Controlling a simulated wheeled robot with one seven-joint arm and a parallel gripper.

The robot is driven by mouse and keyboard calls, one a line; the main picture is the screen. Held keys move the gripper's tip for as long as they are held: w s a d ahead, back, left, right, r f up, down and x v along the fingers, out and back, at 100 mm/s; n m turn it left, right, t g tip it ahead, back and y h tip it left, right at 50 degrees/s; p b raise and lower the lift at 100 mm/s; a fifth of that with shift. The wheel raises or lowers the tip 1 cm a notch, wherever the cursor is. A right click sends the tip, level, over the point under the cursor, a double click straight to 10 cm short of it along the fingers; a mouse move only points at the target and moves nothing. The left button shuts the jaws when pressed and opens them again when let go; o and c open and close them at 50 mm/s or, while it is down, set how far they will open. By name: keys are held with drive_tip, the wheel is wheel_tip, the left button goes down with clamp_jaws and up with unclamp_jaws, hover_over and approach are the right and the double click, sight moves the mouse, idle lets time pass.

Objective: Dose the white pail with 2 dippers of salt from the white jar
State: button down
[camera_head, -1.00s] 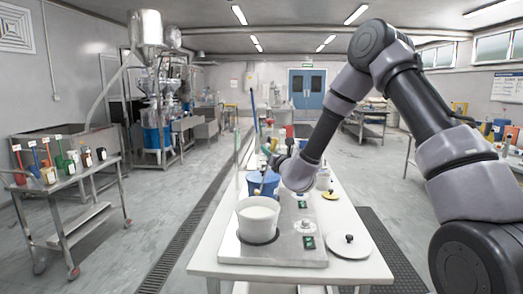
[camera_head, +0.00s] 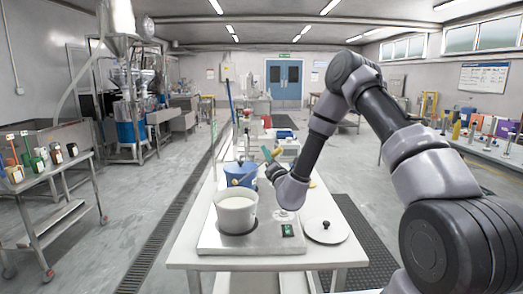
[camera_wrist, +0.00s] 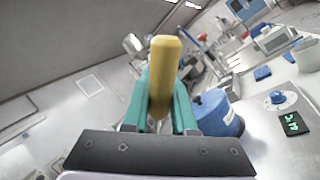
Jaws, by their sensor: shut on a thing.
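The white pail (camera_head: 236,217) stands upright and uncovered on a steel plate unit at the near end of the white table, with pale contents inside. My gripper (camera_head: 272,157) is beyond the pail and to its right, raised above the table. Its teal fingers, also in the wrist view (camera_wrist: 160,95), are shut on a yellow handle (camera_wrist: 163,65). The handle's other end is hidden, so I cannot tell whether a dipper bowl is on it. I cannot clearly pick out the white jar; my arm covers part of the table.
A round white lid (camera_head: 326,231) with a black knob lies right of the pail. The steel plate unit (camera_head: 262,240) has a green display. A tool cart (camera_head: 50,190) stands at left.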

drive_tip(key=shift+d+f+m+t+h, duration=0.25)
drive_tip(key=shift+d+f+m+h, duration=0.25)
drive_tip(key=shift+f+m, duration=0.45)
drive_tip(key=shift+d+f+m+t+h, duration=0.4)
drive_tip(key=shift+f+m, duration=0.3)
drive_tip(key=shift+m, duration=0.35)
drive_tip(key=shift+d+f+m+t+h, duration=0.15)
drive_tip(key=shift+d+f+m+h, duration=0.4)
drive_tip(key=shift+f+m, duration=0.4)
drive_tip(key=shift+r, duration=0.1)
drive_tip(key=shift+r, duration=0.1)
